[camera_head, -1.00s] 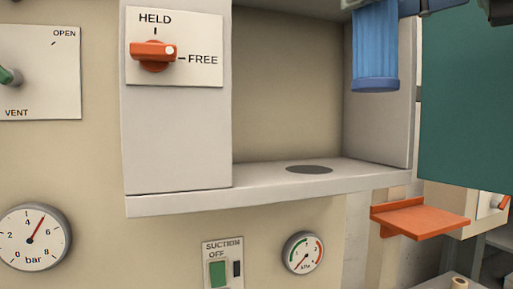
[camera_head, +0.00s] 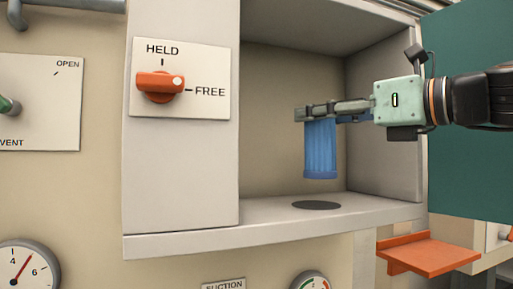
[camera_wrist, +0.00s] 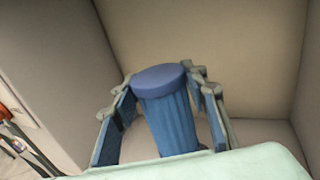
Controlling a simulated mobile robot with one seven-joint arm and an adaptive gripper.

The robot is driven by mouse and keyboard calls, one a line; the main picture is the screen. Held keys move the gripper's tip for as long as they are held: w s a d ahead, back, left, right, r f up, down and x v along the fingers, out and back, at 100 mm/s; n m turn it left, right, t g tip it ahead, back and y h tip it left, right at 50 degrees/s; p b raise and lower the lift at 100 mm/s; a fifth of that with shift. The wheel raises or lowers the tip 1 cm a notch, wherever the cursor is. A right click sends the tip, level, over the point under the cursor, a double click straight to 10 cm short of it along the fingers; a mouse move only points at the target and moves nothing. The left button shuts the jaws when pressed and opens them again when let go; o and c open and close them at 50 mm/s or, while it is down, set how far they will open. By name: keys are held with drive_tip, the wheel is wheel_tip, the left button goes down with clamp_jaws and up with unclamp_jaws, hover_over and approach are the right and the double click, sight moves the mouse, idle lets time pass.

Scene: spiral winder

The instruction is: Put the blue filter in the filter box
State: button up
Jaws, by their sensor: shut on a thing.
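The blue filter (camera_head: 320,150) is a pleated cylinder with a smooth cap at its lower end. It hangs upright inside the open filter box (camera_head: 290,225), above the dark round spot (camera_head: 316,205) on the box floor, with a gap below it. My gripper (camera_head: 318,112) reaches in from the right and is shut on the filter's upper part. In the wrist view the filter (camera_wrist: 168,115) shows between the two fingers (camera_wrist: 165,108), with its cap towards the box's back wall. The fingers hide the filter's top in the head view.
A red HELD/FREE knob (camera_head: 160,85) is on the panel left of the opening. A teal panel (camera_head: 470,170) stands to the right. An orange shelf (camera_head: 430,256) juts out below it. The box's side walls and roof surround my gripper.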

sight(317, 143)
drive_tip(key=shift+w+a+f, duration=0.15)
drive_tip(key=shift+w+f, duration=0.35)
drive_tip(key=shift+f, duration=0.1)
drive_tip(key=f, duration=0.3)
drive_tip(key=shift+w+a, duration=0.1)
drive_tip(key=shift+w, duration=0.2)
drive_tip(key=shift+f, duration=0.35)
drive_tip(key=o, duration=1.2)
drive_tip(key=shift+f, duration=0.1)
drive_tip(key=shift+o, duration=0.2)
drive_tip(key=shift+s, duration=0.15)
drive_tip(key=b+v, duration=0.1)
drive_tip(key=v, duration=1.1)
